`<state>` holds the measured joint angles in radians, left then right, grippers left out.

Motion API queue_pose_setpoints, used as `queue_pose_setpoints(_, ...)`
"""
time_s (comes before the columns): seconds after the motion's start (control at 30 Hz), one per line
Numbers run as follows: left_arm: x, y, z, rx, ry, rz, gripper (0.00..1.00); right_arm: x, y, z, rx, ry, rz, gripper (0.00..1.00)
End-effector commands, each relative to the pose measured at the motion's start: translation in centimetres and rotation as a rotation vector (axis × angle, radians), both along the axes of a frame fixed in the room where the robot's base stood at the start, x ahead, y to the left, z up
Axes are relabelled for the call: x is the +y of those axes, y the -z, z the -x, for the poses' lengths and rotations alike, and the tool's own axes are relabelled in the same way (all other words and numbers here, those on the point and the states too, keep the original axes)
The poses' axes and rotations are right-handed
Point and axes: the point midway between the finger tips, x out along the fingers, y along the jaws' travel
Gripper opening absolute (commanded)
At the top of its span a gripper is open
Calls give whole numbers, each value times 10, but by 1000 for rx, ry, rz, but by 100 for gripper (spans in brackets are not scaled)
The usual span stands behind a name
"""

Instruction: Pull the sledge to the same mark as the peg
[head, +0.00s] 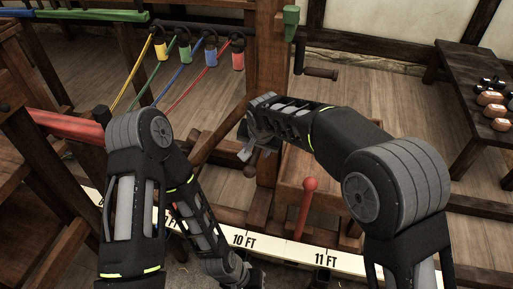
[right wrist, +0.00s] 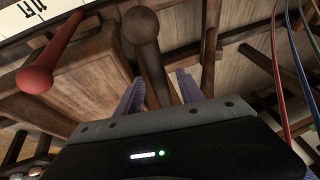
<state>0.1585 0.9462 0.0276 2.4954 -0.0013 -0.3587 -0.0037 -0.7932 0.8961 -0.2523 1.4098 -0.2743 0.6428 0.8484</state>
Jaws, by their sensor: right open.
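The red peg (head: 308,190), with a ball top, stands at the white scale board (head: 282,247), a little left of the 11 FT label. It also shows in the right wrist view (right wrist: 38,78). A wooden block (right wrist: 88,72), seemingly the sledge, lies beyond the board. A brown post with a round knob (right wrist: 141,25) stands beside it. My right gripper (head: 250,152) is open; in the right wrist view the post runs between its fingers (right wrist: 160,92), apart from them as far as I can tell. My left gripper (head: 245,277) is low near the board; its fingers are unclear.
Yellow, green, blue and red ropes (head: 199,85) with coloured weights (head: 211,56) slant at the upper left. A wooden upright (head: 270,65) with a crank handle (head: 321,73) stands behind my right gripper. A dark bench (head: 470,85) holds several objects at right.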

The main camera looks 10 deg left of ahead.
Motion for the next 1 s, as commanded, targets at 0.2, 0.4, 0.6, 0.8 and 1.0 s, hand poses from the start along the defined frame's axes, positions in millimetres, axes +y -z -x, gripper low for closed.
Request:
queue_pose_setpoints(0.2, 0, 0, 0, 0, 0, 0, 0, -1, -3, 0, -2, 0, 0, 45)
queue_pose_setpoints(0.4, 0, -1, 0, 0, 0, 0, 0, -4, -22, 7, -3, 0, -1, 45)
queue_pose_setpoints(0.6, 0, -3, 0, 0, 0, 0, 0, -10, -52, 21, -3, 0, -1, 45)
queue_pose_setpoints(0.8, 0, -4, 0, 0, 0, 0, 0, -13, -69, 29, -1, -1, 0, 45)
queue_pose_setpoints(1.0, 0, -4, 0, 0, 0, 0, 0, -13, -71, 30, 0, -1, 1, 45)
